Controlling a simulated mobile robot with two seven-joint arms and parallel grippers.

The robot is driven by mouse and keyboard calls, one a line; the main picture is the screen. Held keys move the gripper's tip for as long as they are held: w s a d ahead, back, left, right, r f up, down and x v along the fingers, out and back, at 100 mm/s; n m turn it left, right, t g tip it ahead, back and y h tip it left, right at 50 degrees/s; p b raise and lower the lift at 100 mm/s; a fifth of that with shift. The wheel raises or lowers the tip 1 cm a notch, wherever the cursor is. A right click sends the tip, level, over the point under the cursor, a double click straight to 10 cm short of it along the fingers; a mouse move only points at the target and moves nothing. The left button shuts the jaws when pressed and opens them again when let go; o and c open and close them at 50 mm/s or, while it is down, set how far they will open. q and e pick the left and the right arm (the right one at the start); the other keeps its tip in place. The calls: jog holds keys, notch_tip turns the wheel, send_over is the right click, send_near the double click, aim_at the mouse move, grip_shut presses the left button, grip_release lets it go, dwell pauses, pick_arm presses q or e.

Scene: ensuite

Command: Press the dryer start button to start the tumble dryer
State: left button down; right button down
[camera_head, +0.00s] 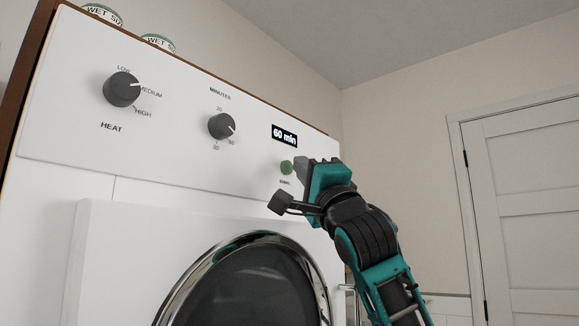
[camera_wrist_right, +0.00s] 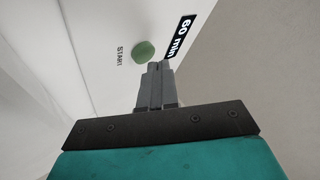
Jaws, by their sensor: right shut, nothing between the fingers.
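The green round start button (camera_head: 286,167) is on the white dryer's (camera_head: 190,170) control panel, below the display (camera_head: 284,135) that reads 60 min. It also shows in the right wrist view (camera_wrist_right: 144,50), with the START label beside it. My right gripper (camera_head: 299,166) is shut and empty, its fingertips at the right of the button in the head view. In the right wrist view the fingertips (camera_wrist_right: 158,66) appear just beside the button's edge; I cannot tell whether they touch it. My left gripper is not in view.
The heat knob (camera_head: 122,89) and minutes knob (camera_head: 221,126) stick out of the panel to the left. The round dryer door (camera_head: 245,285) is below. Two tins (camera_head: 158,42) stand on top. A white door (camera_head: 525,200) is at the right, beyond open space.

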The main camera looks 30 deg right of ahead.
jog(key=shift+w+a, duration=0.15)
jog(key=shift+w, duration=0.25)
dwell(0.8)
jog(key=shift+s+d, duration=0.35)
jog(key=shift+s, duration=0.45)
jog(key=shift+s, duration=0.1)
jog(key=s, duration=0.1)
jog(key=s+d, duration=0.1)
jog(key=s, duration=0.1)
jog(key=s+d+b, duration=0.1)
jog(key=s, duration=0.1)
jog(key=shift+s+d, duration=0.15)
jog(key=shift+s, duration=0.05)
dwell(0.8)
